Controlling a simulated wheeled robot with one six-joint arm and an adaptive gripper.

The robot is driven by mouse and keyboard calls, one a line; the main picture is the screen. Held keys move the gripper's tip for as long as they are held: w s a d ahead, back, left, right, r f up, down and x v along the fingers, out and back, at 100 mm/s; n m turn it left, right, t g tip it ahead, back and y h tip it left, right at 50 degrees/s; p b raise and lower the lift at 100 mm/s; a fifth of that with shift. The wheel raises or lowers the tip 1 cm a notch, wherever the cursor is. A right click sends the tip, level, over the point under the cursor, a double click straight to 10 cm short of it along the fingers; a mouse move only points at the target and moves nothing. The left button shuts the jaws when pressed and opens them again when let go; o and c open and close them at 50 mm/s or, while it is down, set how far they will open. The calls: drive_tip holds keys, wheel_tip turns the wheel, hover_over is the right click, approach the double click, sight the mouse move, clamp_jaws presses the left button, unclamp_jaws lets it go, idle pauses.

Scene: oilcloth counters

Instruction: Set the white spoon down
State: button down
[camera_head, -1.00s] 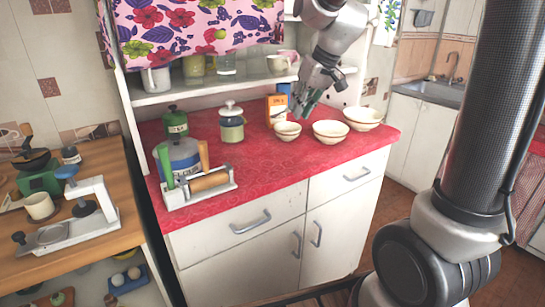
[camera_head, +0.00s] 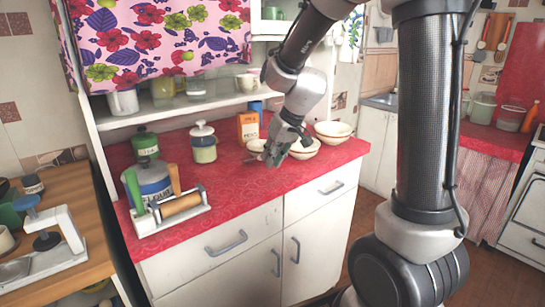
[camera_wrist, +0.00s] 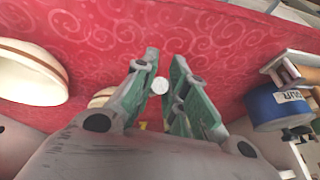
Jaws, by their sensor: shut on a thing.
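My gripper (camera_head: 272,160) is low over the red counter (camera_head: 235,190), in front of the cream bowls. In the wrist view my gripper (camera_wrist: 165,65) has its green-padded fingers close together, pointing at the red cloth. A small whitish round piece (camera_wrist: 160,86) shows between the fingers and looks like part of the white spoon they are shut on. Most of the spoon is hidden by the fingers. I cannot tell whether it touches the counter.
Cream bowls stand close by: a middle one (camera_head: 306,152), a right one (camera_head: 333,130) and a small one (camera_head: 256,145) partly behind my gripper. The front counter strip is clear.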

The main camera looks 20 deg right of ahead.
drive_tip(key=c, duration=1.4)
unclamp_jaws()
drive_tip(key=shift+f, duration=0.1)
drive_tip(key=shift+c, duration=0.2)
drive_tip(key=shift+d+r, duration=0.1)
drive_tip(key=shift+r, duration=0.35)
drive_tip(key=v, duration=1.1)
drive_tip(key=s+d+m+h, duration=0.1)
drive_tip(key=s+d, duration=0.2)
drive_tip(key=s, duration=0.8)
drive_tip(key=s+d+m+h, duration=0.1)
drive_tip(key=s+d, duration=0.3)
drive_tip(key=s, duration=0.7)
drive_tip(key=shift+f+h, duration=0.3)
drive_tip(key=shift+h, duration=0.1)
drive_tip(key=shift+d, duration=0.15)
